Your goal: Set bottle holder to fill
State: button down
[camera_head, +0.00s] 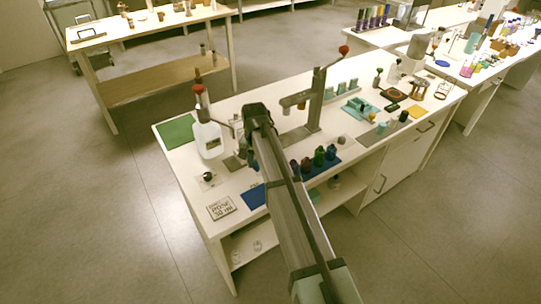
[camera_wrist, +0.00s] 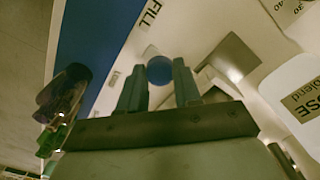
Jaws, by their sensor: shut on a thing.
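In the wrist view my gripper (camera_wrist: 160,88) has its two grey fingers on either side of a round blue knob (camera_wrist: 159,70) and is shut on it. Whether this knob belongs to the bottle holder I cannot tell, as the fingers and palm hide what is below it. A printed FILL label (camera_wrist: 151,13) lies on the pale surface just beyond, along the edge of a blue mat (camera_wrist: 98,30). In the head view the blue mat (camera_head: 253,197) shows left of my arm. My arm hides the fingers there.
Several dark and coloured bottles (camera_head: 319,157) stand right of my arm. A large white jug (camera_head: 209,140) with a red-topped pump stands to the left; its label shows in the wrist view (camera_wrist: 308,103). A grey stand (camera_head: 316,105) rises behind. A printed card (camera_head: 221,207) lies near the front-left corner.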

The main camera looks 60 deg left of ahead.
jog(key=s, duration=0.4)
jog(key=shift+s, duration=0.1)
jog(key=c, duration=0.8)
grip_release()
jog(key=shift+r, duration=0.1)
notch_tip(320, 180, up, 14)
jog(key=shift+f, duration=0.15)
